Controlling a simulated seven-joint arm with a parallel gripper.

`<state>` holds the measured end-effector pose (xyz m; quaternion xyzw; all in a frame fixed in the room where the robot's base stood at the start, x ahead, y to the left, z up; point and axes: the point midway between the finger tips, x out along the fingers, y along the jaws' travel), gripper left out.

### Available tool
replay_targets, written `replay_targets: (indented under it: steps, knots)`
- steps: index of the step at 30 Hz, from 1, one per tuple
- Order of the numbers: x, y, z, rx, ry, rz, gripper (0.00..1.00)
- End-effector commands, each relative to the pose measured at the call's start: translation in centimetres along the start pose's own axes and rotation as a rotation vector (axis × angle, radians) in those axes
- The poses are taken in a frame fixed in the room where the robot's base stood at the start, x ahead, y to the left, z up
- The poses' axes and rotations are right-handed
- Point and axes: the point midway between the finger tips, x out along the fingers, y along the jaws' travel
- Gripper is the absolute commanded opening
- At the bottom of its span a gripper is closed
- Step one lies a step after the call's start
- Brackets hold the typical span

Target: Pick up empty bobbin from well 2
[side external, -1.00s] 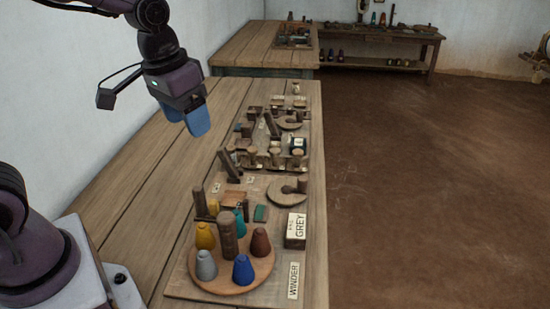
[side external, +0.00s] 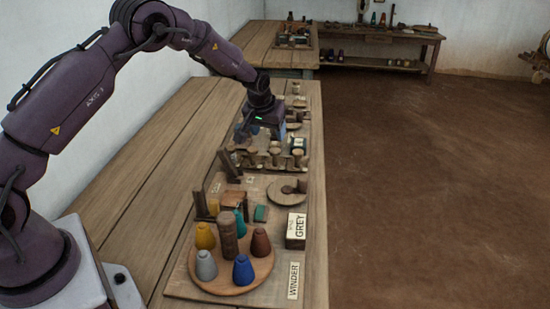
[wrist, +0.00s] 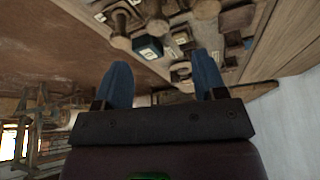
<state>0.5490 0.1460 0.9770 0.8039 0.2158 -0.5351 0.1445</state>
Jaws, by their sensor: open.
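Several wooden spool-shaped bobbins stand in a row in a rack on the bench, among them a left one (side external: 252,153), a middle one (side external: 275,155) and a right one (side external: 298,157). Which one is in well 2 cannot be read. My gripper (side external: 258,132) is over the bench just behind this row and hides part of what lies there. In the wrist view my gripper (wrist: 163,72) has its two blue fingers apart with nothing between them. Bobbins show beyond the fingertips, one at upper left (wrist: 120,28) and one at top middle (wrist: 157,18).
A round tray (side external: 215,283) with coloured cones and a post stands at the front. Beside it are a GREY-labelled box (side external: 296,230) and a WINDER label (side external: 293,281). A round wooden disc (side external: 288,190) lies behind the box. The bench's left side is bare.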

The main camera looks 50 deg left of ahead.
Motion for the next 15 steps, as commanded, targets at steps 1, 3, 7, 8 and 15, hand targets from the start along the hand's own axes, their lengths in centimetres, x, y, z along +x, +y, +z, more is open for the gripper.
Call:
replay_targets:
  steps: [1,3,7,8,15]
  knots:
    - [1.2,0.0,0.1,0.000,-0.004,-0.001,0.65]
    - [2.6,0.0,0.1,0.000,-0.005,-0.001,0.65]
    - [4.6,0.0,0.1,0.001,-0.004,-0.001,0.65]
    - [4.9,0.0,0.1,0.001,-0.003,-0.001,0.65]
    - [6.6,0.1,0.1,0.002,-0.004,-0.001,0.65]
